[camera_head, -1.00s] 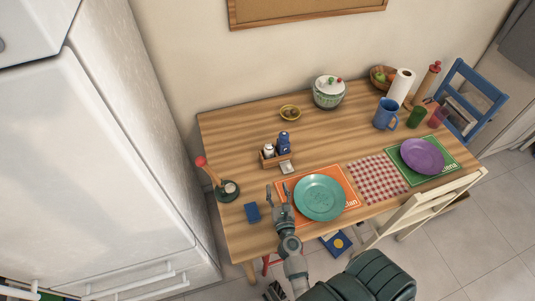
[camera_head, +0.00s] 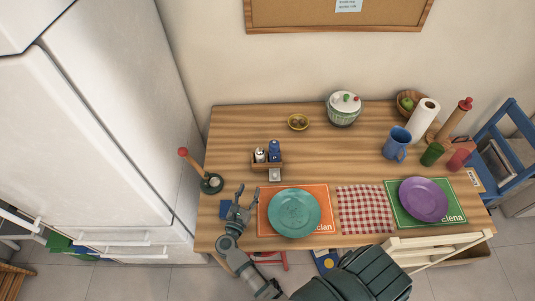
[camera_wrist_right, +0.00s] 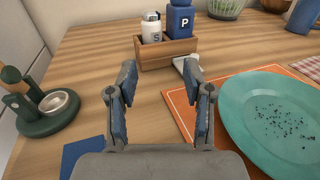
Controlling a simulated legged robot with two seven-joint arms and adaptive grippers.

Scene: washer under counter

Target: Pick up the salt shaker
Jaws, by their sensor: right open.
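The salt shaker (camera_wrist_right: 151,30) is white with a grey top and an "S" on its side. It stands upright in a small wooden caddy (camera_wrist_right: 167,57), left of the blue pepper shaker (camera_wrist_right: 180,20) marked "P". In the head view the salt shaker (camera_head: 260,155) sits in the caddy toward the left of the table. My right gripper (camera_head: 246,194) is open and empty, in front of the caddy and left of the teal plate. In the wrist view its open fingers (camera_wrist_right: 160,80) point toward the caddy, apart from it. My left gripper is not in view.
A teal plate (camera_head: 294,213) on an orange placemat (camera_head: 323,190) lies right of my right gripper. A green holder with a red-knobbed stick (camera_head: 211,184) stands to the left. A small grey-white item (camera_head: 274,175) lies just before the caddy.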

